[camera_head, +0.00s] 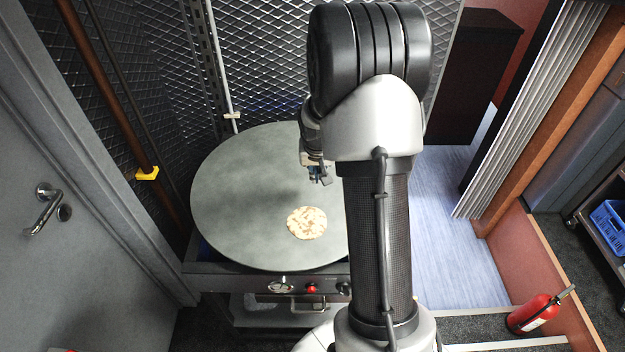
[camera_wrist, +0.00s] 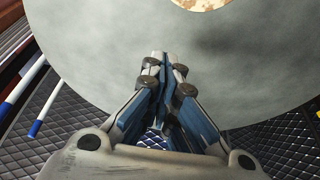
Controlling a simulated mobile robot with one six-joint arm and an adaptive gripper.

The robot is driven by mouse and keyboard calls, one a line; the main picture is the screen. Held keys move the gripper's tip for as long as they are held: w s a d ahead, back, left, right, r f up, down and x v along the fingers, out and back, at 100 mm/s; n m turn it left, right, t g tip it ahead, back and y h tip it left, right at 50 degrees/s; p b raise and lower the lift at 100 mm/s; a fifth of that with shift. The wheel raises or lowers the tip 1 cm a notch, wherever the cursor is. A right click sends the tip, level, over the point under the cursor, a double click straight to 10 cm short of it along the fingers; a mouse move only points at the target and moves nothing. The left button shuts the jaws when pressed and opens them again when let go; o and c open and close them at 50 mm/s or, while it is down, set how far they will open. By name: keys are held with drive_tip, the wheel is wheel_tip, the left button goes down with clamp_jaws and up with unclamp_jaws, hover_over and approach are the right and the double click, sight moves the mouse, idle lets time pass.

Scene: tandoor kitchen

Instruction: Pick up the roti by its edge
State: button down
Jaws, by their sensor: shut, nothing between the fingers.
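The roti (camera_head: 307,223) is a small, round, pale flatbread with brown patches. It lies flat on the near part of a large round grey griddle (camera_head: 240,190). In the wrist view only a part of the roti (camera_wrist: 200,4) shows at the top edge, apart from the fingers. My gripper (camera_head: 320,180) is above the griddle, behind the roti in the head view. In the wrist view my gripper (camera_wrist: 165,58) has its fingertips together with nothing between them. My arm hides the right part of the griddle in the head view.
The griddle sits on a stand with knobs (camera_head: 311,289) at its front. Mesh walls (camera_head: 270,60) rise close behind it. A grey door (camera_head: 60,190) is at the left. The griddle around the roti is clear.

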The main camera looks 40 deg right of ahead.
sight(316, 200)
drive_tip(key=b+x, duration=0.2)
drive_tip(key=x, duration=0.7)
drive_tip(key=shift+s+a+f+b, duration=0.15)
drive_tip(key=shift+s+a+b, duration=0.1)
drive_tip(key=shift+s+b, duration=0.15)
drive_tip(key=shift+s+a+b, duration=0.35)
drive_tip(key=shift+s+a, duration=0.6)
drive_tip(key=shift+s, duration=0.2)
drive_tip(key=shift+s+a, duration=0.1)
